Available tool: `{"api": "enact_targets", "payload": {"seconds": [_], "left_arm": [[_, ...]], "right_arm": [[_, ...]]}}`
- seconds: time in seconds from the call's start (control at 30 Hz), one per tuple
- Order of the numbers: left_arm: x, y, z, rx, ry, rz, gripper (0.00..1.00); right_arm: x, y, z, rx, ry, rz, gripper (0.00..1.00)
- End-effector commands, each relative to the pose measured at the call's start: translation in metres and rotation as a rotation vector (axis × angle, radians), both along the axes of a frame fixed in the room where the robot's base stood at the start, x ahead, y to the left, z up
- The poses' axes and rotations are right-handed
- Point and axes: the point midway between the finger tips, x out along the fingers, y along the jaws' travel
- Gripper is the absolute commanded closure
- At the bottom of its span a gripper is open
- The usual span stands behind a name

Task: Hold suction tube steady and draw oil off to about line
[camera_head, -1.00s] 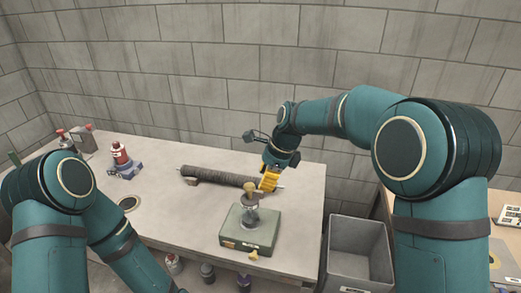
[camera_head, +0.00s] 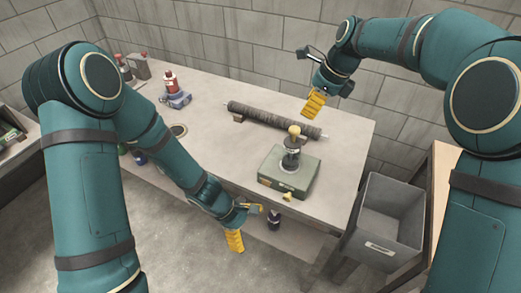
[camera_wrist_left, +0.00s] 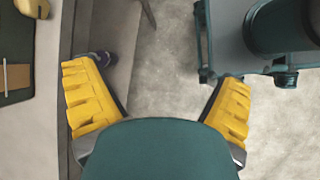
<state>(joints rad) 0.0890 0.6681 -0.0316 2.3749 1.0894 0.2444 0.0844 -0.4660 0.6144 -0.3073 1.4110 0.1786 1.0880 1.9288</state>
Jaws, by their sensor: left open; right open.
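A long dark ribbed tube (camera_head: 270,121) lies across the back of the table, with a thin pale rod showing at its right end. In front of it sits a green box (camera_head: 280,178) bearing a dark upright fitting (camera_head: 291,157) with a yellow knob (camera_head: 294,130). I cannot tell which part is the suction tube, and no oil or line shows. My right gripper (camera_head: 315,104) is open, beyond the tube's right part and apart from it. My left gripper (camera_head: 246,224) is open and empty, past the table's front edge; its spread yellow fingers also show in the left wrist view (camera_wrist_left: 160,100).
A small yellow piece (camera_head: 287,196) sits at the box's front. A red bottle (camera_head: 170,82) on a blue base and a metal can (camera_head: 139,66) stand at the table's left. A grey bin (camera_head: 390,225) stands right of the table. Dark containers (camera_head: 274,219) sit below the table's front.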

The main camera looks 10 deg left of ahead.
Motion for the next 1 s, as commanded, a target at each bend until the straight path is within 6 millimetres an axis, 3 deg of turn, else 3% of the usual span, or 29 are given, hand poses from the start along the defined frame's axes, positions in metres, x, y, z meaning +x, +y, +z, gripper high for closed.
{"api": "enact_targets", "payload": {"seconds": [0.3,0.6,0.8,1.0], "left_arm": [[0.079,-0.021,0.074,-0.344,0.051,0.502,0.05],[0.143,-0.012,0.138,-0.630,0.011,0.813,0.05],[0.157,-0.009,0.150,-0.691,-0.002,0.873,0.05],[0.171,-0.026,0.141,-0.692,0.001,0.873,0.05]], "right_arm": [[0.000,0.000,0.000,0.000,0.000,0.000,0.54],[0.000,0.000,0.000,0.000,0.000,0.000,0.54],[0.000,0.000,0.000,0.000,0.000,0.000,0.54],[0.000,0.000,0.000,0.000,0.000,0.000,0.54]]}}
